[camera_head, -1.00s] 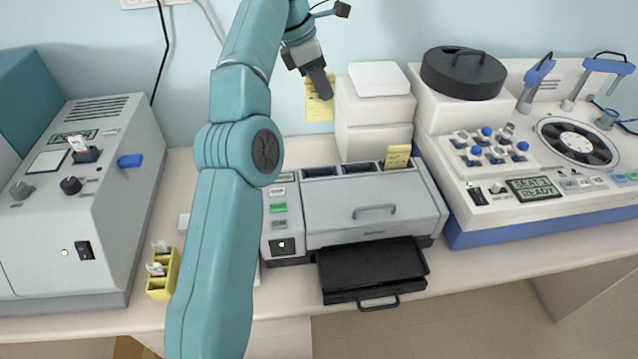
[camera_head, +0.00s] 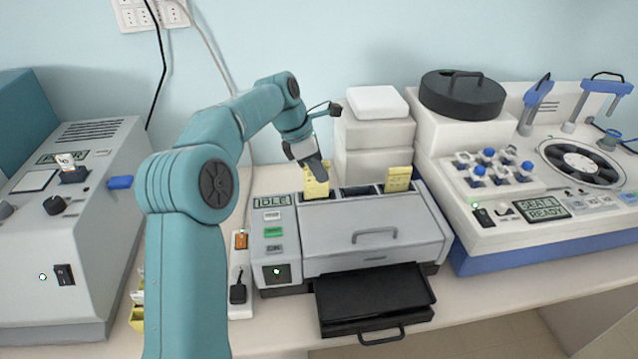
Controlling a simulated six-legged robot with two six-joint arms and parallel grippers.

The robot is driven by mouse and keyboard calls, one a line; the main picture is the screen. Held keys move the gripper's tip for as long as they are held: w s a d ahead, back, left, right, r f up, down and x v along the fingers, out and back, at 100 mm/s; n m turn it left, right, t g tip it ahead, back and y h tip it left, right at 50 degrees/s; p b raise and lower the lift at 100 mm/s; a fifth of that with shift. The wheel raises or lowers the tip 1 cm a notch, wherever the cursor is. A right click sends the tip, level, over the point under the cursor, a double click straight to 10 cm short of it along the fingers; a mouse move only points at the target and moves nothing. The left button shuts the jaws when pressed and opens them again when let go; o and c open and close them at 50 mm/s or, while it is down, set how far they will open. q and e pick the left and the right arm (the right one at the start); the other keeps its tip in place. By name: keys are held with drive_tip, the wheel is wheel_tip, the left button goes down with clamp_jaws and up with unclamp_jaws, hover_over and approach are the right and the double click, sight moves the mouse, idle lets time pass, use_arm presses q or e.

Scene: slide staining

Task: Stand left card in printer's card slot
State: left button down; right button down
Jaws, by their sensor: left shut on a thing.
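The printer (camera_head: 372,222) is the grey machine with a row of dark slots along its top back and an IDLE display. My left gripper (camera_head: 316,176) is shut on a yellow card (camera_head: 317,188), which is upright at the leftmost slot. The card's lower edge is at the slot opening; I cannot tell how deep it sits. A second yellow card (camera_head: 398,179) stands in the rightmost slot. The middle slot (camera_head: 358,191) looks empty. My right gripper is not in view.
The black tray (camera_head: 374,298) sticks out from the printer's front. White boxes (camera_head: 375,134) stand right behind the printer. A staining machine (camera_head: 520,232) is on the right and a grey device (camera_head: 60,240) on the left. A power strip (camera_head: 240,275) lies beside the printer.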

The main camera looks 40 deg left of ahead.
sight(329, 196)
use_arm(q)
drive_tip(key=x, duration=0.3)
drive_tip(key=shift+s+a+f, duration=0.2)
drive_tip(key=shift+f, duration=0.25)
drive_tip(key=shift+s+a+r, duration=0.1)
drive_tip(key=shift+s+a, duration=0.05)
drive_tip(key=shift+s, duration=0.15)
drive_tip(key=shift+f, duration=0.25)
drive_tip(key=c, duration=1.1)
unclamp_jaws()
drive_tip(key=shift+w, duration=0.25)
drive_tip(key=shift+s, duration=0.25)
drive_tip(key=shift+r, duration=0.55)
drive_tip(key=v, duration=1.1)
drive_tip(key=shift+s+r+p, duration=0.1)
drive_tip(key=shift+r+p, duration=0.1)
drive_tip(key=shift+p, duration=0.2)
